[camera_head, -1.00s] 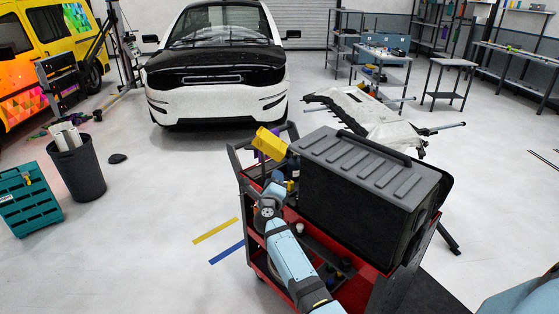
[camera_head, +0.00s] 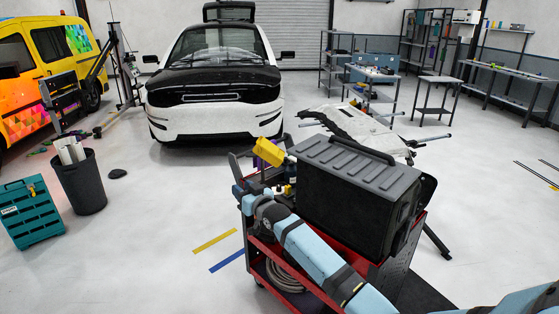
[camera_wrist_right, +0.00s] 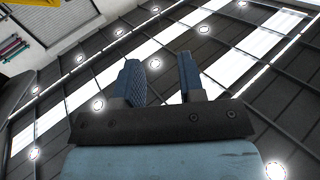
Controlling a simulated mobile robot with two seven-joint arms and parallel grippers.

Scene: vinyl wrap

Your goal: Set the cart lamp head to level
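The yellow lamp head (camera_head: 268,152) is at the back left of the red cart (camera_head: 372,272). It looks tilted, with one end higher than the other. My right gripper (camera_head: 239,190) is at the cart's left side, below and left of the lamp head and apart from it. In the right wrist view its two dark fingers (camera_wrist_right: 163,80) stand apart with nothing between them. A bit of yellow shows at that view's top left corner; I cannot tell whether it is the lamp head. My left gripper is out of view.
A large black case (camera_head: 352,190) stands on the cart, right of the lamp head. Small bottles crowd the cart top beside the lamp. A stand with a white panel (camera_head: 360,128) is behind.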

